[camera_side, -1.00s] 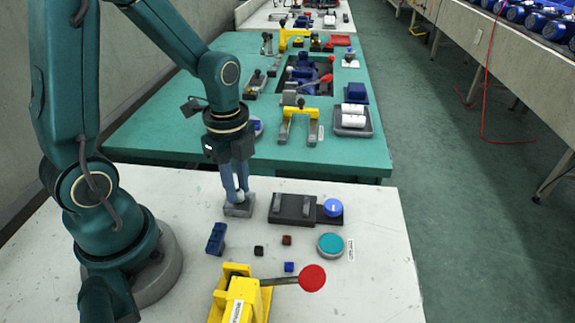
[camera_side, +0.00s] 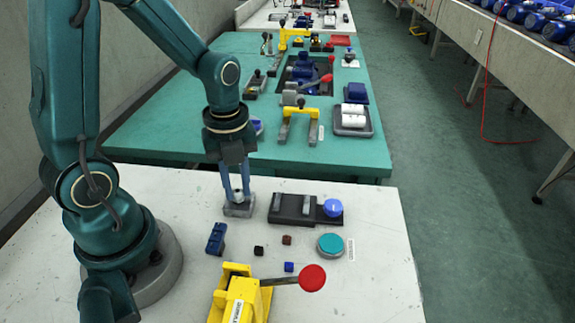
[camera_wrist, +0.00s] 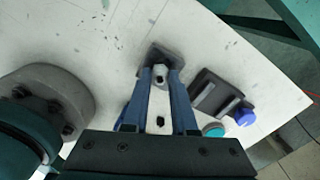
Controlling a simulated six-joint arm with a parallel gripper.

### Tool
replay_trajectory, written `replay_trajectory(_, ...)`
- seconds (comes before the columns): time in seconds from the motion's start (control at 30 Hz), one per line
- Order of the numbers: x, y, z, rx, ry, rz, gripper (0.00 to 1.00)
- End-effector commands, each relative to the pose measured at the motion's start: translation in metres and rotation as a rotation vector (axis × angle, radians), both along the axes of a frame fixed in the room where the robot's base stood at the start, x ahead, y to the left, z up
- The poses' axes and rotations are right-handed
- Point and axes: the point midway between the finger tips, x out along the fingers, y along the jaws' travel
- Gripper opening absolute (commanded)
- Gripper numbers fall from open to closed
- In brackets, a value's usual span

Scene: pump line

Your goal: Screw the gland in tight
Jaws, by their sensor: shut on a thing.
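My gripper (camera_side: 237,192) points down over a small grey block (camera_side: 238,211) on the white table. In the wrist view the blue fingers of my gripper (camera_wrist: 160,76) are shut on a small pale grey gland (camera_wrist: 161,74). The gland sits at the grey block (camera_wrist: 157,54), which shows just beyond the fingertips. The fingers hide part of the gland, and I cannot tell how deep it sits in the block.
A dark fixture (camera_side: 295,209) with a blue knob (camera_side: 333,207) stands right of the block. A blue part (camera_side: 216,239), a teal disc (camera_side: 330,244), small cubes and a yellow press (camera_side: 240,298) with a red-knobbed lever are nearer the front.

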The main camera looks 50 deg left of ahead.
Motion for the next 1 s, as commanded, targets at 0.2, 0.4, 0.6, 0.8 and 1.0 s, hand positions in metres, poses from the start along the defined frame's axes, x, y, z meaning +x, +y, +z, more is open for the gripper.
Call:
replay_trajectory(0.2,0.0000,0.0001,-0.0001,0.000,0.000,-0.187,0.00)
replay_trajectory(0.4,0.0000,0.0001,-0.0003,0.000,0.000,-0.470,0.00)
replay_trajectory(0.6,0.0000,0.0001,-0.0004,0.000,0.000,-0.607,0.00)
replay_trajectory(0.8,0.0000,0.0001,-0.0004,0.000,0.000,-0.611,0.29)
replay_trajectory(1.0,0.0000,0.0000,-0.0004,0.000,0.000,-0.609,0.43)
